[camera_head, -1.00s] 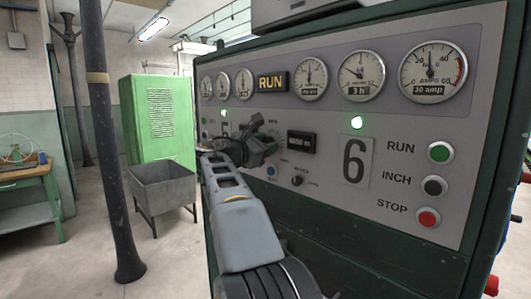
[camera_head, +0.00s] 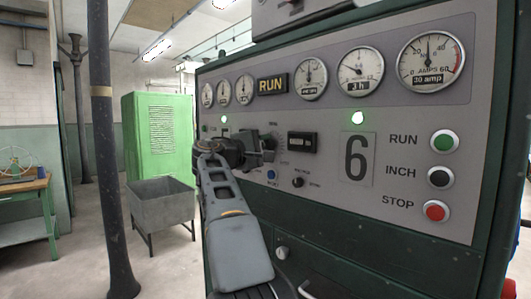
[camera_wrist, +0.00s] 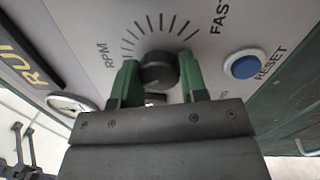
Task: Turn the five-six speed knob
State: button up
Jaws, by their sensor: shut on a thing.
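The speed knob (camera_wrist: 158,70) is a round dark knob on the grey panel, ringed by black tick marks with "RPM" and "FAST" lettering. In the wrist view my gripper (camera_wrist: 159,78) has its two green fingers on either side of the knob, shut on it. In the head view my gripper (camera_head: 262,148) reaches the panel from the lower left and largely hides the knob. The knob's pointer direction is hard to make out.
A blue RESET button (camera_wrist: 242,66) sits close to the right finger. A small black selector (camera_head: 298,182) and a dark counter window (camera_head: 302,142) are nearby. RUN, INCH and STOP buttons (camera_head: 437,210) are farther right. A grey bin (camera_head: 160,205) stands left.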

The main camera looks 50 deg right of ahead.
jog(key=m+b, duration=0.1)
jog(key=m, duration=0.3)
jog(key=shift+f+m, duration=0.1)
jog(key=shift+m, duration=0.3)
jog(key=m+g+b, duration=0.1)
jog(key=m, duration=0.3)
jog(key=shift+w+m, duration=0.1)
jog(key=shift+m, duration=0.3)
jog(key=m, duration=0.4)
jog(key=shift+m+y+b, duration=0.3)
jog(key=shift+m+y, duration=0.1)
jog(key=m, duration=0.4)
jog(key=shift+m, duration=0.4)
jog(key=o, duration=0.9)
